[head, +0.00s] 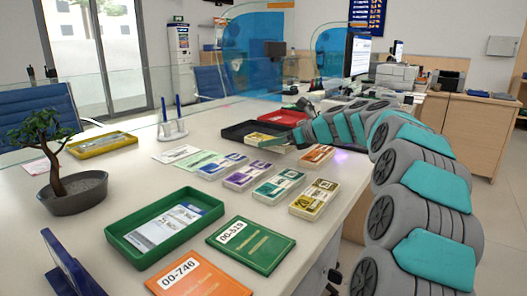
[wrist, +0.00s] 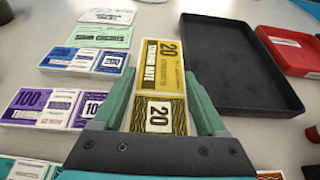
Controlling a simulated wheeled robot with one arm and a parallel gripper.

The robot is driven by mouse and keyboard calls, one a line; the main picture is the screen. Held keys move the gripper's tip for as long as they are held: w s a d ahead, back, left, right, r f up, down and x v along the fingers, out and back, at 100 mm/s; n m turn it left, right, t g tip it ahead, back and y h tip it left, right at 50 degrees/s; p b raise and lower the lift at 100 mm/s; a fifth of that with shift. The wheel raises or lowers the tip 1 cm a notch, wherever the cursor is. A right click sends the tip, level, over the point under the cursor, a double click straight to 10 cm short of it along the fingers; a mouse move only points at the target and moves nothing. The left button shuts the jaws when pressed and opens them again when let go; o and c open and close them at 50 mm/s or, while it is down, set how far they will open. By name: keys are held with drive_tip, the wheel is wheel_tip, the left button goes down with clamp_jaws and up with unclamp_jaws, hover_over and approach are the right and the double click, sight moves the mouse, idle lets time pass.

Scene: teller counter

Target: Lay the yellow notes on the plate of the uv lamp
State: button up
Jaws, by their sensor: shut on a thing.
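A bundle of yellow notes (wrist: 160,62) marked 20 lies between the fingers of my gripper (wrist: 160,82) in the wrist view, its far end sticking out past them. My gripper is shut on it. In the head view, my gripper (head: 277,147) holds the yellow notes (head: 258,139) near the front of the black tray, above the counter. A violet glow (head: 338,158) shows on the counter beside my arm. The uv lamp and its plate cannot be made out; my arm covers that area.
The black tray (wrist: 240,100) is empty, with a red tray (wrist: 294,52) to its right. Bundles of blue notes (head: 222,167), purple notes (head: 248,176), green notes (head: 279,186) and other yellowish notes (head: 315,199) lie on the counter. A green tray (head: 125,236) stands nearer.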

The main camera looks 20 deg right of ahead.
sight(264, 158)
drive_tip(key=shift+w+a+f, duration=0.15)
drive_tip(key=shift+w+a, duration=0.8)
drive_tip(key=shift+a, duration=0.2)
drive_tip(key=shift+f, duration=1.75)
drive_tip(key=o, duration=1.2)
drive_tip(key=shift+f, duration=0.15)
drive_tip(key=shift+c, duration=0.2)
